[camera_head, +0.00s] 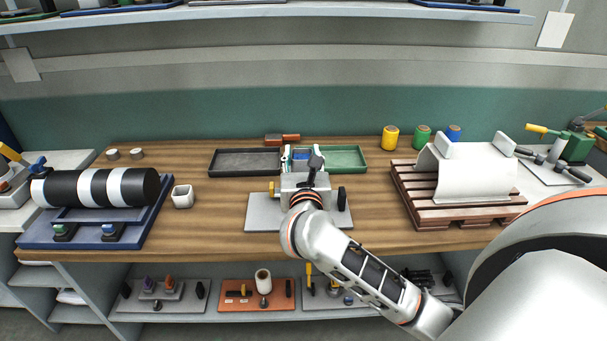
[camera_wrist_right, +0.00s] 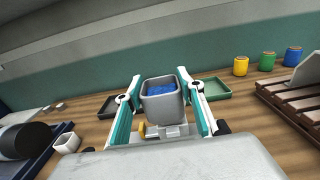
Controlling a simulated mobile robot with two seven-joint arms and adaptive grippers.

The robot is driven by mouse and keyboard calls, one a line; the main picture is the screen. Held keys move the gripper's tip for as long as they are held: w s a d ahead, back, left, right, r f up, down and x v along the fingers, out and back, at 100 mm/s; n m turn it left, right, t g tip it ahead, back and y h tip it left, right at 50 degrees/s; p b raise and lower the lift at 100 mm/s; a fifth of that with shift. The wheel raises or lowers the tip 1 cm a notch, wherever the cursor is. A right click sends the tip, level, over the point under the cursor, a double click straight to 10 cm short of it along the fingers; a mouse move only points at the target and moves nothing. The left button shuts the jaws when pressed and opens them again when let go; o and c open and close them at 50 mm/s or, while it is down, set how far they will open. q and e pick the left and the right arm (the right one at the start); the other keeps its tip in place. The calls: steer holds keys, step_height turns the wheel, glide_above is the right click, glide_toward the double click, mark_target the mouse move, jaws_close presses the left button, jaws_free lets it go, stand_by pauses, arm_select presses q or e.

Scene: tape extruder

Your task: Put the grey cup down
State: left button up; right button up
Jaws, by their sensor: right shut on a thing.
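The grey cup (camera_wrist_right: 161,108) is squarish and holds something blue. It sits between the teal-and-white fingers of my right gripper (camera_wrist_right: 162,100), which is shut on it. In the head view my right gripper (camera_head: 301,158) is over the middle of the wooden bench, in front of the trays. My own wrist hides most of the cup there. I cannot tell whether the cup's base touches anything below it. My left gripper is in neither view.
A grey device plate (camera_head: 260,217) lies below my right gripper. A black tray (camera_head: 245,161) and a green tray (camera_head: 350,157) are behind. A whitish cup (camera_head: 182,198) stands at left beside a blue-based roller (camera_head: 80,226). A wooden pallet (camera_head: 450,214) is at right.

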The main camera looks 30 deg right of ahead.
mark_target(302, 153)
step_height(302, 153, up, 3)
steer(key=shift+f, duration=0.1)
steer(key=shift+w+d+r, duration=0.1)
steer(key=shift+r, duration=0.2)
steer(key=w+d+f, duration=0.3)
steer(key=w+d, duration=0.5)
steer(key=d, duration=0.4)
steer(key=w+d+r+b, duration=0.1)
steer(key=w+d, duration=0.1)
steer(key=d, duration=0.7)
steer(key=w+d+r, duration=0.1)
steer(key=d+r, duration=0.1)
steer(key=d, duration=0.7)
step_height(302, 153, down, 20)
steer(key=b, duration=0.6)
steer(key=shift+w+d+f+b, duration=0.1)
steer(key=shift+w+d+b, duration=0.05)
steer(key=shift+b, duration=0.15)
steer(key=shift+f, duration=0.1)
steer(key=shift+r, duration=0.2)
steer(key=shift+f, duration=0.25)
steer(key=o, duration=1.1)
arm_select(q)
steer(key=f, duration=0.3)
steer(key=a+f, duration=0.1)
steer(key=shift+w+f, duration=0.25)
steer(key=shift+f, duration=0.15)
